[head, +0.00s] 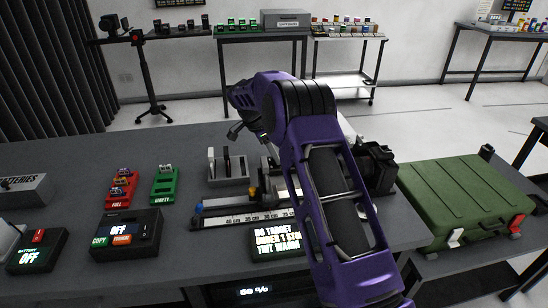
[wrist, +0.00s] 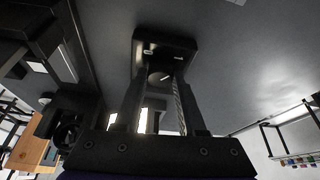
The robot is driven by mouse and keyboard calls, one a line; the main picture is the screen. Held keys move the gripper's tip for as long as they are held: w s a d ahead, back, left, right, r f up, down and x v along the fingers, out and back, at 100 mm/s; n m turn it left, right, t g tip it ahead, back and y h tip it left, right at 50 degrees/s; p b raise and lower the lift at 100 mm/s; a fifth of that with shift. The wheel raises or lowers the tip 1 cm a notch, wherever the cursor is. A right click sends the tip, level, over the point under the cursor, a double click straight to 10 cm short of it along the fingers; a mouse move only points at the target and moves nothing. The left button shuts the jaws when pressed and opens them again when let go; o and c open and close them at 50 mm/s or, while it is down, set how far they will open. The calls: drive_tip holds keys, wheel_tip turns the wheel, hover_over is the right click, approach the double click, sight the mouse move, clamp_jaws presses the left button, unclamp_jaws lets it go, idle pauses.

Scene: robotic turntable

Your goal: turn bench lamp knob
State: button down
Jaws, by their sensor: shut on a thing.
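In the wrist view, my gripper (wrist: 160,72) reaches its two fingers up to a small dark box (wrist: 165,46), which I take to be the bench lamp's housing. A round dark knob (wrist: 159,79) sits between the fingertips, and the fingers are closed on it. Its marking and exact turn angle are too dark to read. In the head view, my purple arm crosses the bench and hides the knob; I cannot make out the fingertips there. A display (head: 277,241) on the bench shows lit text, seemingly "NO TARGET", a dimmer line and "WARM", partly cut off by my arm.
A ruled rail (head: 245,216) lies beside my arm, with a grey holder (head: 228,168) behind it. Red (head: 121,188) and green (head: 165,184) trays and a black switch box (head: 126,235) stand left. A green case (head: 465,200) is at the right.

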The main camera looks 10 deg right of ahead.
drive_tip(key=shift+m+g, duration=0.3)
drive_tip(key=shift+m, duration=0.4)
drive_tip(key=c, duration=0.5)
unclamp_jaws()
drive_tip(key=p+v, duration=0.3)
drive_tip(key=v, duration=1.4)
drive_tip(key=shift+r, duration=0.25)
